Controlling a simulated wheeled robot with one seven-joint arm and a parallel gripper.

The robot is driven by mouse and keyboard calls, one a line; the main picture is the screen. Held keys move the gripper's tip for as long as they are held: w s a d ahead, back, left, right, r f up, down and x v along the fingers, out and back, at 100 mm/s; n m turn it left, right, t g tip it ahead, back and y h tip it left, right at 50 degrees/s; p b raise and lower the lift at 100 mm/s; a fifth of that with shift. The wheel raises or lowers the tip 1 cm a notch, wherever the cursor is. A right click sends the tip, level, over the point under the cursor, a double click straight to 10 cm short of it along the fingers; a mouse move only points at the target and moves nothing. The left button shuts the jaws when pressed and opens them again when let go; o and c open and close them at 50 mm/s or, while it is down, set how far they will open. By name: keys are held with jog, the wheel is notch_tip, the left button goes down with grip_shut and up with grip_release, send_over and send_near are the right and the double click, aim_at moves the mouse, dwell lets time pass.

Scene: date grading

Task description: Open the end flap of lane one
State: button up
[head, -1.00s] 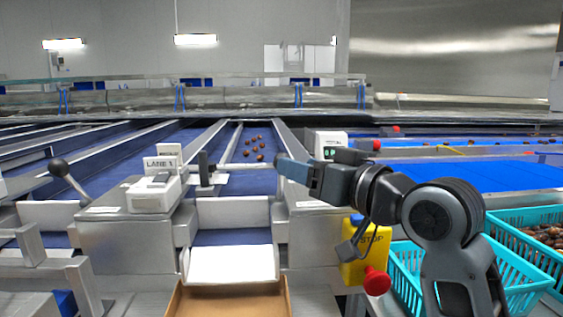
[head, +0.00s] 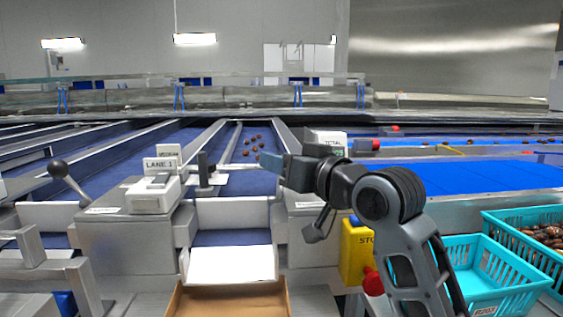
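Lane one's sign (head: 161,164) stands on a grey housing left of the lane. The blue lane (head: 238,180) carries several brown dates (head: 250,152) farther back. A black upright handle (head: 203,163) on a small metal piece stands at the lane's near left side. Below it, a pale plate (head: 230,263) slopes at the lane's end above an open cardboard box (head: 228,302). I cannot tell which of these parts is the flap. My gripper (head: 265,163) points left, over the lane's right edge, right of the handle and apart from it. It is seen side-on, so its opening is unclear.
A black-knobbed lever (head: 58,169) stands at left. A white display box (head: 327,140) is behind my arm. A yellow stop box (head: 355,252) with a red button (head: 372,282) is below it. Teal crates (head: 478,268) stand at right. Space above the lane is free.

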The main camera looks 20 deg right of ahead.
grip_shut()
jog(key=shift+r, duration=0.1)
jog(key=r+p, duration=0.1)
jog(key=p, duration=0.1)
jog(key=w+m+g+p, duration=0.1)
jog(key=p, duration=0.2)
jog(key=shift+w+d+r, duration=0.25)
jog(key=shift+r, duration=0.15)
jog(key=p, duration=0.1)
jog(key=w+g+p, duration=0.1)
jog(key=p, duration=0.1)
jog(key=shift+w+d+r+m+h+p, duration=0.1)
jog(key=shift+d+r+m+h+p, duration=0.1)
jog(key=shift+r+m+h+p, duration=0.15)
jog(key=w+g+p, duration=0.1)
jog(key=w+p, duration=0.1)
jog(key=p, duration=0.1)
jog(key=shift+d+r+m+g, duration=0.15)
jog(key=shift+d+m+g, duration=0.2)
jog(key=shift+g, duration=0.05)
jog(key=w+d+f, duration=0.2)
jog(key=w+d, duration=0.1)
jog(key=w, duration=0.5)
jog(key=shift+w+f, duration=0.4)
jog(key=shift+w, duration=0.1)
